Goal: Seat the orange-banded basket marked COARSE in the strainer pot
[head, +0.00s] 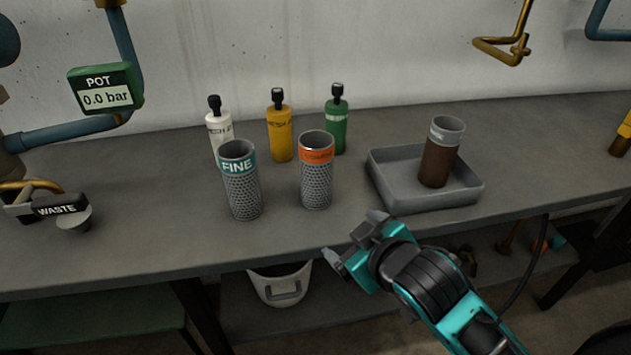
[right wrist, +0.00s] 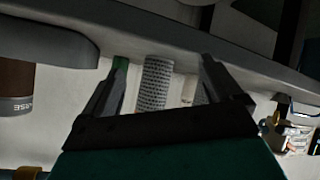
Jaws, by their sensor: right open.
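The orange-banded mesh basket (head: 316,180) stands upright on the bench; its band lettering is too small to read surely. A teal-banded basket marked FINE (head: 243,190) stands to its left. My right gripper (head: 355,237) is open and empty in front of the bench edge, nearer than the orange-banded basket and to its right. In the right wrist view a mesh basket (right wrist: 155,85) appears between the open fingers, at a distance, its band hidden by the gripper. I cannot make out the strainer pot; a POT display (head: 106,88) reads 0.0 bar at the left. My left gripper is not in view.
White (head: 219,125), yellow (head: 280,135) and green (head: 337,125) bottles stand behind the baskets. A grey tray (head: 430,203) at right holds a brown-bodied basket (head: 438,155). A WASTE handle (head: 60,208) is at left. The bench front between baskets and edge is clear.

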